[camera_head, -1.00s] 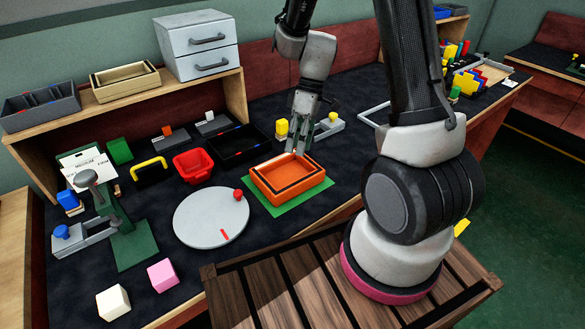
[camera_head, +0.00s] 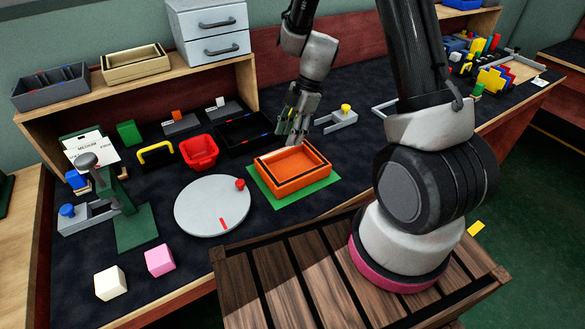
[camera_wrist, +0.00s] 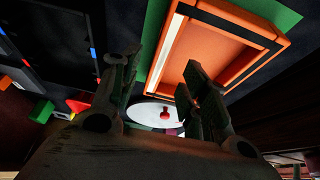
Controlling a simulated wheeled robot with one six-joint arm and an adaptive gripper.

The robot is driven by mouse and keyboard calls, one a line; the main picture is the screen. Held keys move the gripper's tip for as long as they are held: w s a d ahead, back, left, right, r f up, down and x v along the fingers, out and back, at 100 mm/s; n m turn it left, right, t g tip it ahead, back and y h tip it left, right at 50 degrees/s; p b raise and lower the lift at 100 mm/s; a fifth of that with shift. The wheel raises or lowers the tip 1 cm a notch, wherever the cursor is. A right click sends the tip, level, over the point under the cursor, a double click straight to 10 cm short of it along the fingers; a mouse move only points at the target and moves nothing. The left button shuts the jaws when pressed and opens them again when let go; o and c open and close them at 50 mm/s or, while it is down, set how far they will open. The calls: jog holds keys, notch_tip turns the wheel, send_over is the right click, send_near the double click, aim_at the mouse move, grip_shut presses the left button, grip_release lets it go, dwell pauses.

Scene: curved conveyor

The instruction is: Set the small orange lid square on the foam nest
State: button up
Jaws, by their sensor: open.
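An orange, shallow, open square piece (camera_head: 291,172) sits on a green mat (camera_head: 323,185) near the table's front edge. A black band runs around it between an outer and an inner orange wall. I cannot tell lid from nest here with certainty. My gripper (camera_head: 291,138) is open and empty just behind the orange piece's back edge. In the wrist view, my gripper's fingers (camera_wrist: 160,85) stand well apart. The orange piece (camera_wrist: 225,42) fills the upper right there, and the right finger covers part of its edge.
A grey turntable (camera_head: 210,210) with a red knob lies left of the mat. A red bin (camera_head: 200,153) and a black tray (camera_head: 243,132) stand behind. A grey fixture with a yellow knob (camera_head: 345,108) is right of my gripper. A wooden slatted surface (camera_head: 330,275) lies in front.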

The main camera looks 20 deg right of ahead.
aim_at(282, 150)
jog(key=x, duration=0.5)
jog(key=shift+s+a+r, duration=0.1)
jog(key=shift+a, duration=0.05)
grip_shut()
